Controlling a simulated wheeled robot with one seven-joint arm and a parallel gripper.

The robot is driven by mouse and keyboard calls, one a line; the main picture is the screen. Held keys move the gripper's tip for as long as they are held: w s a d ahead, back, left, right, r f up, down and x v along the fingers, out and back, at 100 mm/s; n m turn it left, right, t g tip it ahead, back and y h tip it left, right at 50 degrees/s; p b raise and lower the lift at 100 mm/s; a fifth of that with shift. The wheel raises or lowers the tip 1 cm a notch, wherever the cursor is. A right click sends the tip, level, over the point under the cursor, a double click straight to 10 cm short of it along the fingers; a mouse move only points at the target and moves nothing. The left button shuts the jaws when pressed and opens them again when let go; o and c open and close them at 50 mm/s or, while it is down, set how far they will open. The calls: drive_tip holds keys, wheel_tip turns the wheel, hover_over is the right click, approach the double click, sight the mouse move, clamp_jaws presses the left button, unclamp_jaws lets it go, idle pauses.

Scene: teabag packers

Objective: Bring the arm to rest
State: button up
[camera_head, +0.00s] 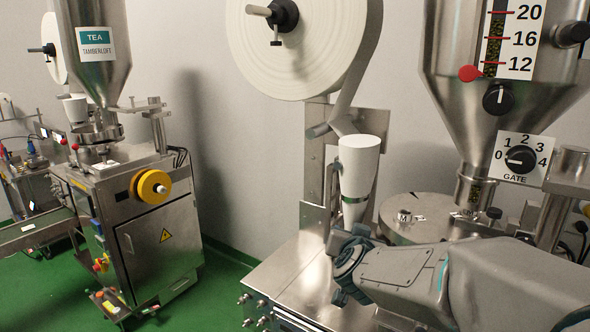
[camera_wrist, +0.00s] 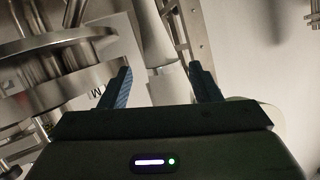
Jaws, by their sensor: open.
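My arm (camera_head: 500,285) reaches in from the lower right of the head view, over the near machine's steel top. My gripper (camera_head: 338,262) is at its left end, just below the white cone-topped forming tube (camera_head: 358,185). In the wrist view my gripper (camera_wrist: 160,84) shows two dark blue fingers set wide apart with nothing between them. The pale tube (camera_wrist: 154,45) stands beyond the gap. From these frames I cannot tell whether a finger touches the machine.
A round steel turntable (camera_head: 410,225) lies behind my arm, below a hopper (camera_head: 450,95) with a level scale and a gate dial (camera_head: 521,159). A white film roll (camera_head: 300,45) hangs at upper middle. A second packer (camera_head: 150,235) stands left on green floor (camera_head: 225,285).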

drive_tip(key=s+f+n+g, duration=0.1)
drive_tip(key=s+f+g, duration=0.1)
drive_tip(key=s, duration=0.6)
drive_tip(key=s+d+f+n+g+y, duration=0.1)
drive_tip(key=s+f+g, duration=0.2)
drive_tip(key=s, duration=0.6)
drive_tip(key=s+f+n+g+y, duration=0.1)
drive_tip(key=s+f+n+g, duration=0.1)
drive_tip(key=s+g, duration=0.3)
drive_tip(key=s+f, duration=0.1)
drive_tip(key=s, duration=0.3)
drive_tip(key=shift+d+g, duration=0.3)
